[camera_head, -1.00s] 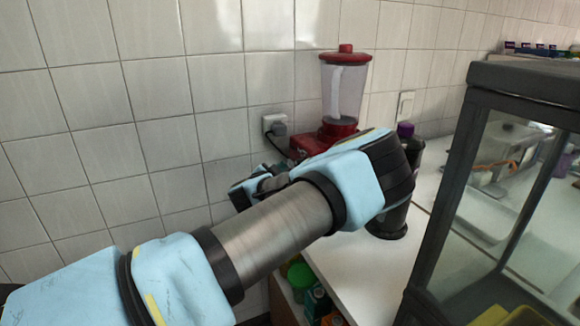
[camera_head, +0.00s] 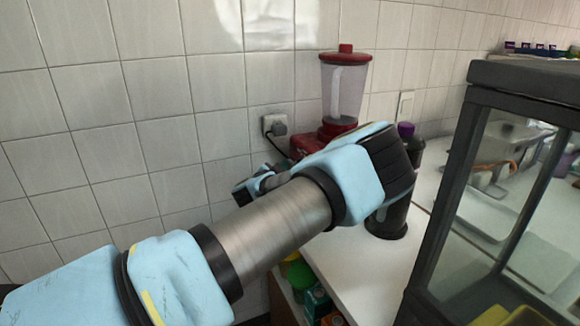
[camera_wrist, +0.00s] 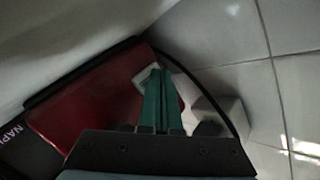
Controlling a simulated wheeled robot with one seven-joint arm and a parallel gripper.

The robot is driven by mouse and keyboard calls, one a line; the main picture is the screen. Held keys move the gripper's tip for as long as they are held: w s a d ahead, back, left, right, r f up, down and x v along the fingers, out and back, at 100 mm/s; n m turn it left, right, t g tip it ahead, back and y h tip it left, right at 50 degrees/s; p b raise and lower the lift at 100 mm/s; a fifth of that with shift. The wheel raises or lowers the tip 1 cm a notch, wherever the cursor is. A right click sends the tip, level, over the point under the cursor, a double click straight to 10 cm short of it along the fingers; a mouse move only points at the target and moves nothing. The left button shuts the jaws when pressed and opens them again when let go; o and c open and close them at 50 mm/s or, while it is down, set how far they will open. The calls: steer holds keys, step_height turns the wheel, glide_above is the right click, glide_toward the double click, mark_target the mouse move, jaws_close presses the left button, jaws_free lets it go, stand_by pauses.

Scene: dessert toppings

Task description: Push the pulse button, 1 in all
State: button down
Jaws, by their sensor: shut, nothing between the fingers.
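The blender stands against the tiled wall in the head view, with a red lid, a clear jar (camera_head: 343,92) and a red base (camera_head: 305,143). My arm covers much of the base there. In the wrist view the red base (camera_wrist: 85,105) fills the left middle, with a small pale panel (camera_wrist: 143,80) at its edge. My gripper (camera_wrist: 159,72) is shut and empty, its green fingers together with their tips over that panel. I cannot tell whether they touch it. The pulse button is not distinguishable; the fingers may hide it.
A wall socket with a plug (camera_head: 275,127) is left of the blender, and a black cable (camera_wrist: 225,112) curves past the base. A dark bottle with a purple top (camera_head: 405,130) stands right of my arm. A glass cabinet (camera_head: 500,185) stands at the right.

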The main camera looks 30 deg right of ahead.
steer(key=shift+d, duration=0.2)
stand_by(0.4)
steer(key=shift+a, duration=0.85)
steer(key=shift+w+a+p, duration=0.2)
steer(key=shift+a, duration=1.1)
steer(key=shift+w+a+p, duration=0.15)
steer(key=shift+w+a, duration=0.05)
steer(key=shift+a, duration=1.05)
